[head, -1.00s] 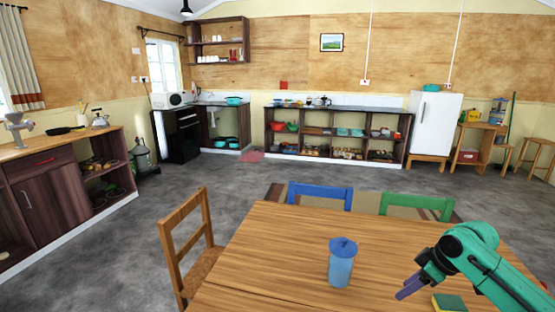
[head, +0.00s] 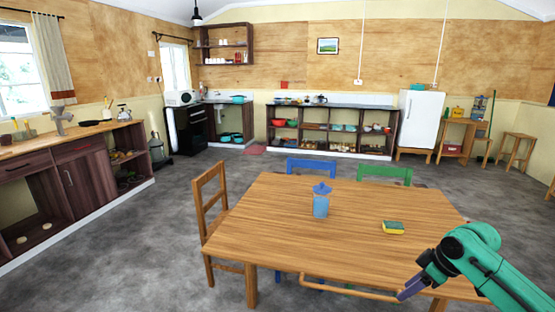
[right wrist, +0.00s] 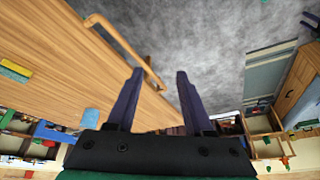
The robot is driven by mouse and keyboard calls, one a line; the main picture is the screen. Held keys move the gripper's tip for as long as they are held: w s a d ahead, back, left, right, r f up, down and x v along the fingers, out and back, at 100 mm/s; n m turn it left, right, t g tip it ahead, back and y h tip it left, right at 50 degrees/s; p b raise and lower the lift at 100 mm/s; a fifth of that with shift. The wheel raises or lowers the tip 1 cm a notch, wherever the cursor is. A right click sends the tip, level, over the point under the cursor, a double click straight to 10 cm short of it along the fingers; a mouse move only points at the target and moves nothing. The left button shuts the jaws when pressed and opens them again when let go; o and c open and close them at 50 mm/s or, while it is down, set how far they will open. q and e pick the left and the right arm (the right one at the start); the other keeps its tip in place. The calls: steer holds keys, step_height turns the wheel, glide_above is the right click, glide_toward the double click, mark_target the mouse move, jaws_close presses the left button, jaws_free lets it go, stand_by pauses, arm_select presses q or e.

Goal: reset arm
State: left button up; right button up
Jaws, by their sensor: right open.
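My right gripper (head: 411,287) shows at the lower right of the head view, beside the near right part of the wooden table (head: 285,230). In the right wrist view its two dark fingers (right wrist: 158,95) stand apart with nothing between them. A blue lidded cup (head: 321,204) stands upright on the table. A yellow and green sponge (head: 393,227) lies on the table to the right of the cup; it also shows in the right wrist view (right wrist: 14,71). My left gripper is in neither view.
A wooden chair (head: 212,215) stands at the table's left. Blue (head: 311,168) and green (head: 384,174) chairs stand behind it. A wooden chair back (head: 350,288) is at the near edge. Counters line the left and back walls, with a white fridge (head: 420,118). Grey floor is open at left.

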step_height(320, 180, down, 14)
steer(key=w+d+m+t+h, duration=0.1)
steer(key=w+d+m, duration=0.1)
steer(key=m, duration=0.1)
steer(key=s+f+m+h, duration=0.1)
steer(key=s+f, duration=0.2)
steer(key=f, duration=0.4)
steer(key=s+d+f+m, duration=0.1)
steer(key=s+f, duration=0.3)
steer(key=f, duration=0.2)
steer(key=s+f+m+h, duration=0.1)
steer(key=s+f, duration=0.2)
steer(key=f, duration=0.4)
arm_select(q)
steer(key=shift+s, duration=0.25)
arm_select(e)
steer(key=s+a+f+g, duration=0.1)
steer(key=s+a+f, duration=0.2)
steer(key=s, duration=0.8)
steer(key=s+a+f+g, duration=0.1)
steer(key=s+a+f, duration=0.2)
steer(key=s+f, duration=0.4)
steer(key=s+a+f+g, duration=0.1)
steer(key=s+a+f, duration=0.3)
steer(key=s, duration=1.1)
steer(key=shift+s+f, duration=0.25)
steer(key=shift+f, duration=0.65)
